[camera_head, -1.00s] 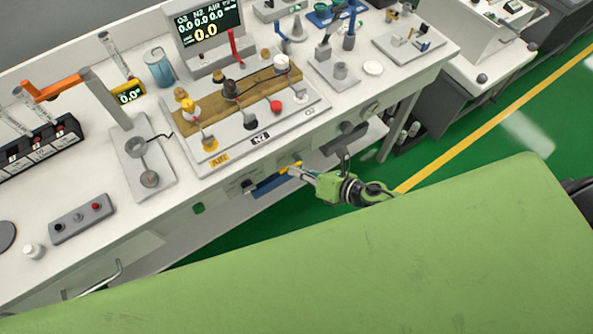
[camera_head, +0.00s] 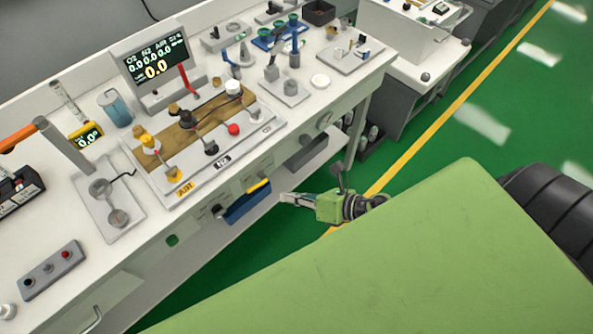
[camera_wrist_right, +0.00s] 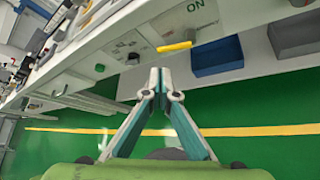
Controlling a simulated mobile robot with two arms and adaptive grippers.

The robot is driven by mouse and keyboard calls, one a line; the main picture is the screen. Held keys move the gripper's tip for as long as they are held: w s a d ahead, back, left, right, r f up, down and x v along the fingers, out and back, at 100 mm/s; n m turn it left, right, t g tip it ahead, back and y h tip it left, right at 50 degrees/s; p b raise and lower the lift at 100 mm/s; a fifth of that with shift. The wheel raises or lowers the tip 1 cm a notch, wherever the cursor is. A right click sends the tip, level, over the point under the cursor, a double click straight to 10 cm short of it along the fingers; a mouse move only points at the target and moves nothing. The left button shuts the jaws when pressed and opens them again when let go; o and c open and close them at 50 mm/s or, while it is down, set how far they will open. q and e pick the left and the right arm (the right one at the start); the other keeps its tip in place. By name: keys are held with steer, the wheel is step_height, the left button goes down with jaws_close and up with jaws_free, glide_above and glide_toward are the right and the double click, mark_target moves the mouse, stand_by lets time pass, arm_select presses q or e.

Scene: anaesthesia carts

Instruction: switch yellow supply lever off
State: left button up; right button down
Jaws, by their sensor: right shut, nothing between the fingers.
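The yellow supply lever (camera_head: 258,186) is on the front panel of the near cart, just above a blue bin. In the head view it lies along the panel edge. The wrist view shows the lever (camera_wrist_right: 174,46) nearly level, with a green ON label (camera_wrist_right: 196,5) above and to its right. My right gripper (camera_head: 285,197) is to the right of the lever, apart from it. In the wrist view its fingertips (camera_wrist_right: 160,76) meet, empty, below the lever in the picture. My left gripper is out of view.
The blue bin (camera_head: 247,206) hangs below the lever, with a grey bin (camera_head: 306,152) further along. A black knob (camera_head: 217,211) is left of the lever. The cart top (camera_head: 150,226) carries a gauge display and a valve board. Green floor lies open beside the cart.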

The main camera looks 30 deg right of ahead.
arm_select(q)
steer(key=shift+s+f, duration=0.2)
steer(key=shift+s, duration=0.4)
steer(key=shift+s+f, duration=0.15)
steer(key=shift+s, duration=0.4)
arm_select(e)
steer(key=shift+s+d+r, duration=0.2)
steer(key=shift+s+r, duration=0.2)
steer(key=shift+s, duration=0.1)
steer(key=shift+s+d+r, duration=0.2)
steer(key=shift+s+r, duration=0.15)
steer(key=shift+s, duration=0.15)
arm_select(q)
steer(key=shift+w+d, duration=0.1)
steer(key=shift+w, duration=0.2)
arm_select(e)
steer(key=shift+f, duration=0.1)
